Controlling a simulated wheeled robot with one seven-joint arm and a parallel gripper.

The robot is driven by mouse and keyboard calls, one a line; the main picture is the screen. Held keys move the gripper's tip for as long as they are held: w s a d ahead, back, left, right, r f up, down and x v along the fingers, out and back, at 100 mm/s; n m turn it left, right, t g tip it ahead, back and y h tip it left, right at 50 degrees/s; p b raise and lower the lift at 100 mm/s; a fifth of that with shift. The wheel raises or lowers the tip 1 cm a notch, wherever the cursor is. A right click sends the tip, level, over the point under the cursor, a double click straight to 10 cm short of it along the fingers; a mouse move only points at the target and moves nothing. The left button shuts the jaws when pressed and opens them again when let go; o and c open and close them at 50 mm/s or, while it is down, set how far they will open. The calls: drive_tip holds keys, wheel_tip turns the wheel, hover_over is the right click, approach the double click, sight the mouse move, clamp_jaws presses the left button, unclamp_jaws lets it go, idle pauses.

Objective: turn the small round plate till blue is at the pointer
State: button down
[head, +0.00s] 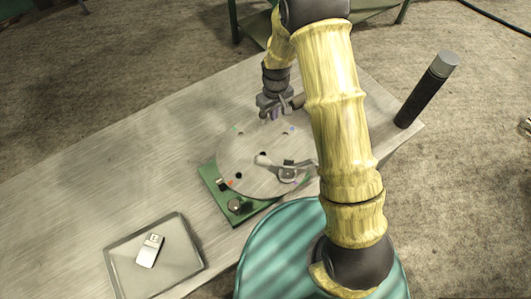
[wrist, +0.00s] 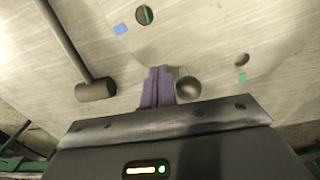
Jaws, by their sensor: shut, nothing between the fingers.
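The small round plate (head: 250,150) is grey with holes and small coloured marks near its rim, and sits on a green base (head: 212,180). A blue mark (head: 290,131) is at the plate's far right; a blue mark also shows in the wrist view (wrist: 121,29), left of my fingers. A green mark (wrist: 242,77) is to their right. My gripper (head: 273,115) is at the plate's far edge. In the wrist view its purple fingers (wrist: 158,72) are shut and empty, beside a round knob (wrist: 188,88); I cannot tell if they touch. I cannot clearly make out the pointer.
A light lever (head: 275,164) reaches over the plate from the right. A rod with a thick end (wrist: 95,90) lies left of my fingers. A dark upright cylinder (head: 424,92) stands at the table's right end. A tray (head: 120,262) holds a white item (head: 150,250). The table's left is clear.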

drive_tip(key=shift+w+a, duration=0.2)
drive_tip(key=shift+a, duration=0.65)
drive_tip(key=shift+a, duration=0.9)
drive_tip(key=shift+a, duration=0.9)
